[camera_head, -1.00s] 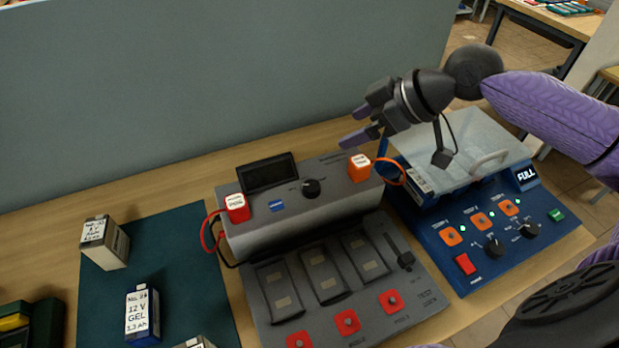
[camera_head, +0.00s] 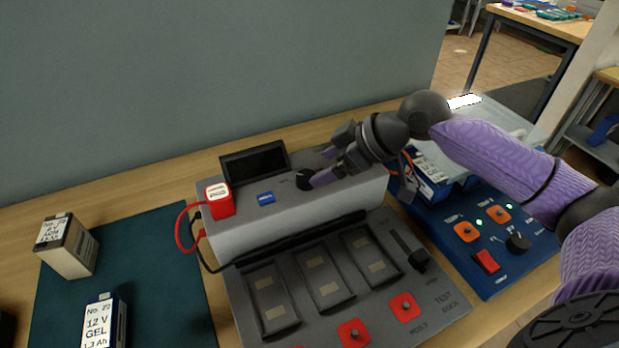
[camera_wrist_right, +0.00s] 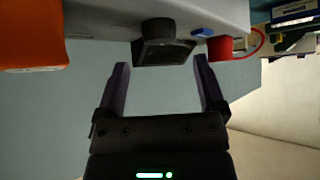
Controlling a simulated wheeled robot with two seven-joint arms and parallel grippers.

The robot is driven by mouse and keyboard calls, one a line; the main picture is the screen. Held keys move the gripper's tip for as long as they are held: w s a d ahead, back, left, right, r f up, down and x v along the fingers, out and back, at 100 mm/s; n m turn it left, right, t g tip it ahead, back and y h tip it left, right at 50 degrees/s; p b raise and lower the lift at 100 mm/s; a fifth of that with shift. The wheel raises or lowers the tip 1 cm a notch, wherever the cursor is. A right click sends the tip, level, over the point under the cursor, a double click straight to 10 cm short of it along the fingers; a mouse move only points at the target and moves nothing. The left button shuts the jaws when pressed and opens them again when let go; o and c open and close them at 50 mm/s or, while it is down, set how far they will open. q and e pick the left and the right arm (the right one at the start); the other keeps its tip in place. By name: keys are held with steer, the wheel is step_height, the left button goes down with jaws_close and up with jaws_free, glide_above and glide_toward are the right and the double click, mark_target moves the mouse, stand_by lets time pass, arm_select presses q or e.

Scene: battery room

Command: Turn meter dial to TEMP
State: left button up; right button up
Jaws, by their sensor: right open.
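The dark meter dial (camera_head: 303,179) sits on top of the grey meter (camera_head: 290,225), beside its tilted black screen (camera_head: 255,163). My right gripper (camera_head: 324,166) is open, with its fingertips close to the dial from the right. In the right wrist view the dial (camera_wrist_right: 158,29) shows beyond and between the two open purple fingertips (camera_wrist_right: 160,68), with the screen behind it. I cannot tell whether a finger touches the dial. The dial's markings are too small or covered to read. My left gripper is out of view.
A red terminal block (camera_head: 219,200) and a blue button (camera_head: 265,198) are on the meter. An orange block (camera_wrist_right: 33,52) shows in the wrist view. The test dock (camera_head: 440,300) lies in front, a blue charger (camera_head: 520,265) at right, batteries (camera_head: 68,247) at left.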

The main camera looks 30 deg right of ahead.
mark_target(307, 175)
steer(key=x, duration=0.4)
steer(key=shift+w+a+f+b, duration=0.2)
steer(key=shift+f+b, duration=0.1)
steer(key=shift+b, duration=0.1)
steer(key=shift+c, duration=0.3)
